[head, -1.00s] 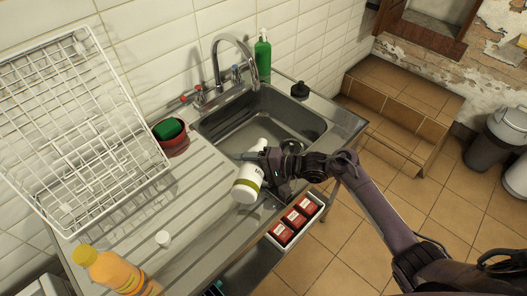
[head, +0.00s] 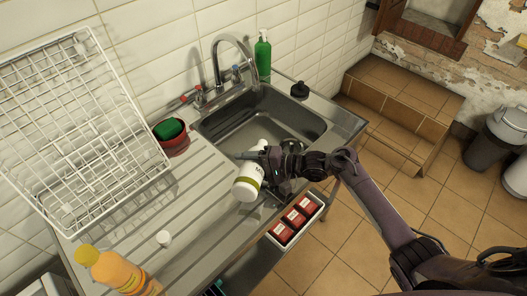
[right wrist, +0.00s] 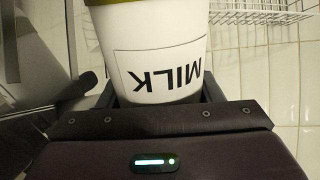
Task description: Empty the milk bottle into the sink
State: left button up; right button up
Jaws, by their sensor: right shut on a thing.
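The milk bottle (head: 247,184) is white with an olive band. It is tilted over the near edge of the sink (head: 230,130), its wide end toward the drainboard and its other end toward the basin. My right gripper (head: 259,168) is shut on its side. The bottle with its MILK label also shows in the right wrist view (right wrist: 157,62), the lettering upside down. I cannot make out any flow of milk from the mouth. A small white cap (head: 164,238) lies on the drainboard. My left gripper is not in view.
A wire rack (head: 75,130), a red pot with a green sponge (head: 168,129) and an orange bottle (head: 112,268) stand at the left. A tap (head: 217,62), a green bottle (head: 263,55) and a black stopper (head: 299,90) are behind.

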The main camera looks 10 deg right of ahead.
jog(key=shift+w+m+p, duration=0.15)
jog(key=shift+m+p, duration=0.2)
jog(key=shift+m, duration=0.15)
dwell(0.5)
